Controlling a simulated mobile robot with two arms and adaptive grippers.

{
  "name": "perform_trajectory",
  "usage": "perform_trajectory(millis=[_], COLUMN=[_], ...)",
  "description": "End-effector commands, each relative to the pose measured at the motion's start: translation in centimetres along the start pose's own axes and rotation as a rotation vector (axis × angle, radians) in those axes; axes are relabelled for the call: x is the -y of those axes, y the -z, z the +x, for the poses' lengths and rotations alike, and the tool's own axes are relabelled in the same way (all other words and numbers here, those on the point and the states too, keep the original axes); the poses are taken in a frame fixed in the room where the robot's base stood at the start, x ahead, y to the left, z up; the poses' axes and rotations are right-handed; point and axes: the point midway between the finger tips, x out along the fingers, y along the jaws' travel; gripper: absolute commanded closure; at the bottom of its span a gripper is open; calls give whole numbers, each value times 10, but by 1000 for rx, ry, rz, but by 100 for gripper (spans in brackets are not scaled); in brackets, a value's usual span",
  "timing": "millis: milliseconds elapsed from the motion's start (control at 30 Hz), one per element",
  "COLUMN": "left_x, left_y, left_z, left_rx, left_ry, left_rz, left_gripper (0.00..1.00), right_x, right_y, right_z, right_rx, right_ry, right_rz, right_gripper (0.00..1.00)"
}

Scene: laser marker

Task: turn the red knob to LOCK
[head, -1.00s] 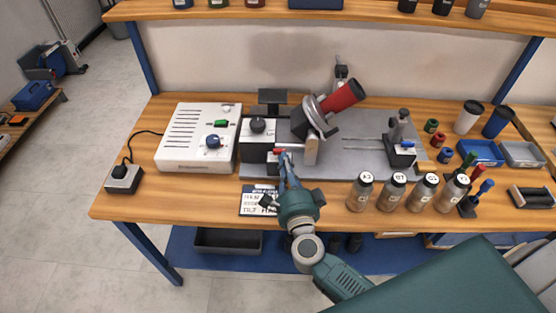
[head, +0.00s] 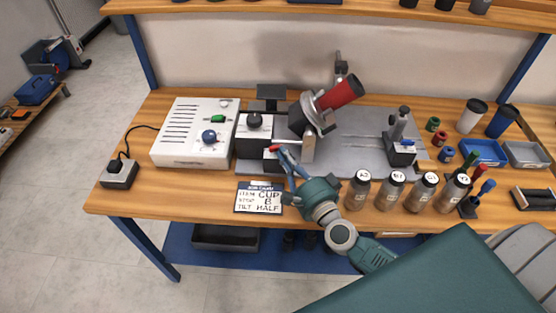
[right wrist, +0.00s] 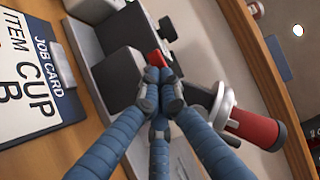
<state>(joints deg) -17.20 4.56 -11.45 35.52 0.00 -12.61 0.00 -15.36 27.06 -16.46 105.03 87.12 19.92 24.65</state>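The red knob (head: 275,149) is a small red handle at the front of the black and grey fixture (head: 248,148) in the middle of the bench. My right gripper (head: 281,153) reaches it from the front right. In the right wrist view the blue fingers come together at their dark tips (right wrist: 158,78), and the red knob (right wrist: 157,58) shows just at and beyond them. The fingers look shut on it, though the tips hide part of the knob. I cannot read any LOCK marking. My left gripper is not in view.
A red cylinder (head: 338,94) on a tilted holder stands just behind the gripper. Several bottles (head: 390,190) stand to the right. A white control box (head: 180,135) is at left, and a job card (head: 258,198) lies in front of the fixture.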

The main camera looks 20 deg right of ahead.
Motion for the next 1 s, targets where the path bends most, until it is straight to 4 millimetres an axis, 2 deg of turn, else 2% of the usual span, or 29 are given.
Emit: perform_trajectory(millis=[533, 1000], left_x=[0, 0], left_y=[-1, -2], left_z=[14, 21], left_rx=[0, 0], left_ry=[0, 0], left_rz=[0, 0], left_gripper=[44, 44], right_x=[0, 0], right_y=[5, 8], right_z=[2, 3], right_rx=[136, 131], right_ry=[1, 0], right_rz=[-5, 1], right_gripper=[100, 100])
